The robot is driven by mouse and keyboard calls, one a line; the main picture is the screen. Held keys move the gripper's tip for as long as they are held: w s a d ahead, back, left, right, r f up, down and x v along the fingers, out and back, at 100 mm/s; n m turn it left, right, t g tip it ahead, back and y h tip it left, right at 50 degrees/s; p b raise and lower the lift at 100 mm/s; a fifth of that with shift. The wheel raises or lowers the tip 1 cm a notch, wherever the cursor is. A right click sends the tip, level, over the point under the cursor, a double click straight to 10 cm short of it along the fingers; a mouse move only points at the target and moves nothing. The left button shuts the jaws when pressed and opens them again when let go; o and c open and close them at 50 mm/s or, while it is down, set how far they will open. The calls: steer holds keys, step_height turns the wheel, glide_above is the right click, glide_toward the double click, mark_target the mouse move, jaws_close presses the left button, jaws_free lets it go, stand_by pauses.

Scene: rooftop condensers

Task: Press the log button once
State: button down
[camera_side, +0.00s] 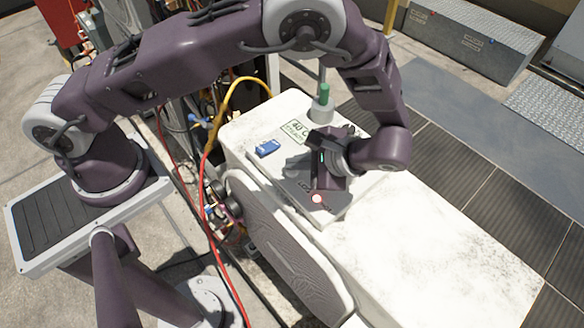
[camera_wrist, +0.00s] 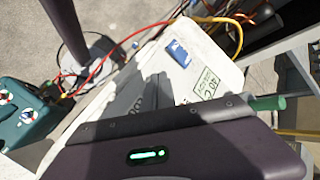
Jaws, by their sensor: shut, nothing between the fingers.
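The log button (camera_side: 316,198) is a small red disc with a pale ring, on a dark grey panel (camera_side: 332,203) marked LOG, on top of the white condenser unit. My gripper (camera_side: 327,178) is shut and empty, low over the panel just behind the button in the side view. The button shows clear of my gripper there; I cannot tell the gap in height. My fingertips are hard to make out against the dark panel. In the wrist view my gripper's dark body fills the bottom, and the button and fingertips are hidden.
Red and yellow hoses (camera_side: 213,125) run along the left. The white top (camera_side: 430,240) is clear at right. A teal gauge case (camera_wrist: 25,112) sits left.

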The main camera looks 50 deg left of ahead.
mark_target(296, 173)
steer(key=shift+f, duration=0.4)
steer(key=shift+r, duration=0.1)
stand_by(0.5)
steer(key=shift+r, duration=0.95)
steer(key=shift+r, duration=0.1)
steer(key=shift+r, duration=2.4)
